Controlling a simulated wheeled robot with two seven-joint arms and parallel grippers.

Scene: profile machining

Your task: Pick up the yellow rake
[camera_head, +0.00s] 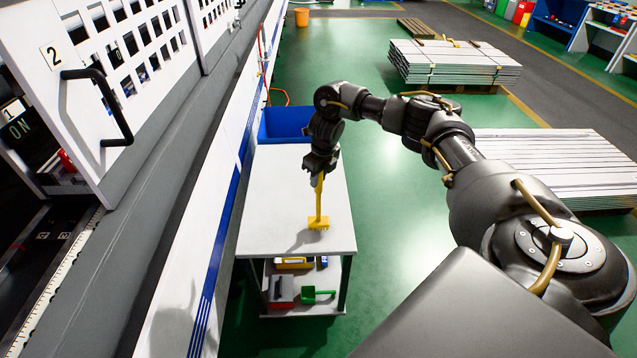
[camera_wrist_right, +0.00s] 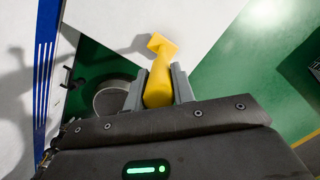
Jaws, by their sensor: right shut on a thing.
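The yellow rake (camera_head: 319,204) hangs upright from my right gripper (camera_head: 320,177), over the white top of a small table (camera_head: 275,185). Its wide head points down; I cannot tell for sure whether it touches the tabletop. In the right wrist view, the right gripper (camera_wrist_right: 159,88) is shut on the handle of the yellow rake (camera_wrist_right: 160,72), with a grey finger on each side. My left gripper is not in view.
A blue bin (camera_head: 285,125) stands behind the table. The lower shelf holds a green scoop (camera_head: 318,294) and a grey-red box (camera_head: 281,291). A white machine with a door handle (camera_head: 108,105) runs along the left. Sheet stacks (camera_head: 455,64) lie on the green floor.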

